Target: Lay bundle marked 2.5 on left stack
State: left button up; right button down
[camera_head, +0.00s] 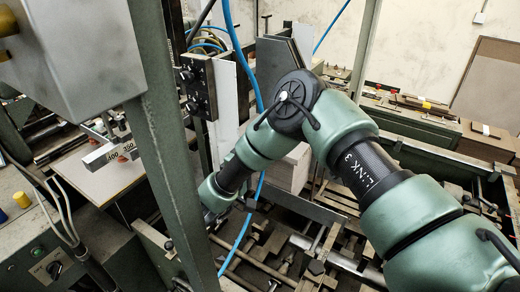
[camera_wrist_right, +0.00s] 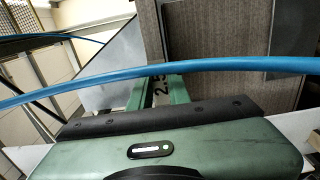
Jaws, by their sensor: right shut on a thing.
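My right arm crosses the head view from the lower right and reaches down to the left, where a green machine post hides its end. In the right wrist view my right gripper (camera_wrist_right: 163,92) is shut on the bundle marked 2.5 (camera_wrist_right: 157,84); its black number shows between the green fingers, but most of the bundle is hidden. A pale block of boards (camera_head: 292,168) stands behind my right forearm in the head view. I cannot tell whether it is the left stack. My left gripper is not in view.
A blue hose (camera_head: 258,185) hangs beside my right forearm and crosses in front of the fingers in the wrist view (camera_wrist_right: 200,66). The green post (camera_head: 170,150) stands close to the arm's end. Rails and metal parts (camera_head: 265,250) fill the machine bed below.

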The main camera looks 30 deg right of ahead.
jog(key=shift+f, duration=0.15)
jog(key=shift+f, duration=0.15)
jog(key=c, duration=1.3)
grip_release()
